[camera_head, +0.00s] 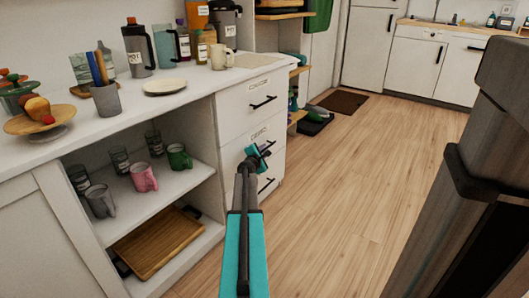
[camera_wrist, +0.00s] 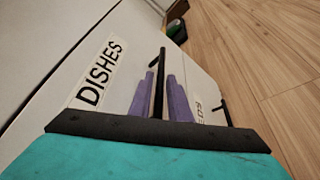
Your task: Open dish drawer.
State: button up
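The dish drawer (camera_head: 235,150) is the middle one of the white drawer stack, and its front looks flush and shut. Its DISHES label (camera_wrist: 102,72) is readable in the wrist view. Its black bar handle (camera_wrist: 160,75) lies between the two purple fingers of my gripper (camera_wrist: 161,78). The fingers look open, with a narrow gap on each side of the handle; contact is hard to judge. In the head view my teal gripper (camera_head: 255,152) is at the middle drawer's front and hides part of the handle.
Another drawer (camera_head: 240,97) is above and one below, with its own handle (camera_head: 266,185). Left is an open shelf with mugs (camera_head: 144,177) and a wooden tray (camera_head: 158,243). Dishes and bottles stand on the counter (camera_head: 190,82). The wood floor (camera_head: 340,190) right of the drawers is clear.

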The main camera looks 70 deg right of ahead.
jog(key=shift+d, duration=0.3)
grip_shut()
jog(key=shift+s, duration=0.1)
jog(key=s+a+p, duration=0.1)
jog(key=s+a, duration=0.2)
jog(key=s, duration=0.8)
jog(key=s+a+p, duration=0.1)
jog(key=s+a, duration=0.2)
jog(key=s, duration=0.8)
jog(key=s+a+p, duration=0.1)
jog(key=s+a, duration=0.2)
jog(key=s, duration=0.9)
dwell(0.6)
jog(key=shift+s, duration=0.1)
grip_release()
